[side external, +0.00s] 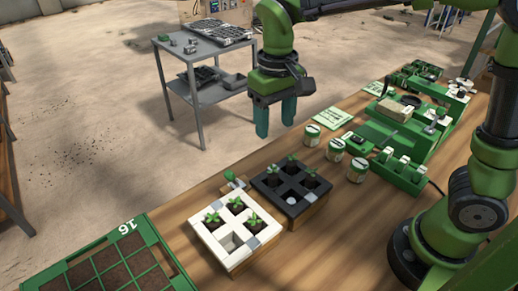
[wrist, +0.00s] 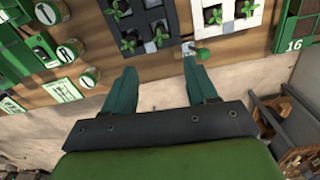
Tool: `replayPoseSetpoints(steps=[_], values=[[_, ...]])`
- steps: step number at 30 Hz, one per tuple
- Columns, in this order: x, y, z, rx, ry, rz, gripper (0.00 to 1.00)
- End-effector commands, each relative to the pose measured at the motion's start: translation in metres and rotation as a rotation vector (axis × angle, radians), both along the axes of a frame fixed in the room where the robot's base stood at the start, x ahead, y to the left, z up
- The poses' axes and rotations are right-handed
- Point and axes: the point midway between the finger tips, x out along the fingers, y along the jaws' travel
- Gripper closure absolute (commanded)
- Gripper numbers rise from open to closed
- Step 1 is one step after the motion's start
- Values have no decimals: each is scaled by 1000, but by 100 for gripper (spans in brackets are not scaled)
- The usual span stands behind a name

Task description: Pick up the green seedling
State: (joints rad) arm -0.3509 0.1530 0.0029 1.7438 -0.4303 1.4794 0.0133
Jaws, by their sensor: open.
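Small green seedlings stand in two block trays on the wooden bench. The white tray (side external: 207,242) holds seedlings, one of them at its front right (side external: 253,220), and has a cell without a plant at the front. The black tray (side external: 268,192) holds more seedlings, one at its back (side external: 292,162); both trays also show in the wrist view. A small green rounded item (side external: 229,174) sits behind the white tray and near the fingers in the wrist view (wrist: 203,55); I cannot tell what it is. My gripper (side external: 275,118) is open and empty, above and behind the trays, its fingers (wrist: 163,78) apart.
A green tray marked 16 (side external: 125,228) lies at the left. Several labelled cans (side external: 335,150) and green racks (side external: 402,172) stand to the right. A grey metal cart (side external: 207,90) stands on the floor behind the bench. The air around my gripper is clear.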

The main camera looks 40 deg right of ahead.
Motion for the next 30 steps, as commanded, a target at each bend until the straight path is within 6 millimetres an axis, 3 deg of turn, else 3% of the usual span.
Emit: replayPoseSetpoints(steps=[9, 30], values=[[-1, 0, -70, -1, 5, 0, 43], [-3, 1, -144, 2, 0, -1, 43]])
